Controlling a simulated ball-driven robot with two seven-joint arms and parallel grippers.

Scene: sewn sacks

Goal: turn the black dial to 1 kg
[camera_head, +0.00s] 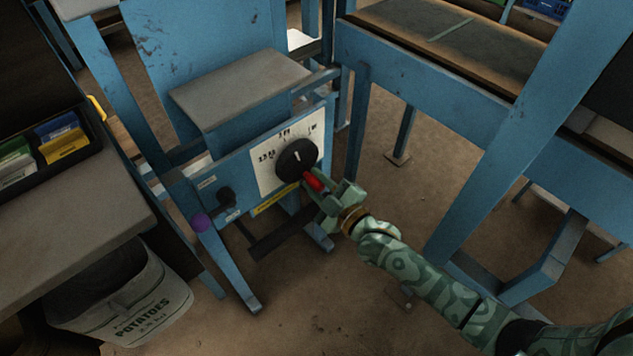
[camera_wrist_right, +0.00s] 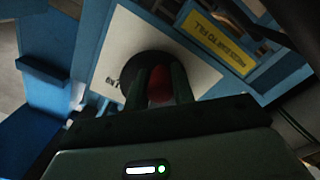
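The black dial (camera_head: 297,157) sits on a white scale plate (camera_head: 267,182) on the front of a blue machine. Its white mark points up, slightly left; the printed figures are too small to read surely. My right gripper (camera_head: 323,191) is at the dial's lower right, pointing at it. A red piece (camera_head: 313,181) lies between its fingers and the dial. In the right wrist view, the red piece (camera_wrist_right: 160,86) fills the gap between the fingers, with the dial (camera_wrist_right: 150,66) behind. I cannot tell whether the fingers grip it or touch the dial. My left gripper is out of view.
A yellow label (camera_head: 275,198) is below the plate. A potato sack (camera_head: 135,305) hangs at the lower left. A blue table frame (camera_head: 440,95) is at the right; floor below is open.

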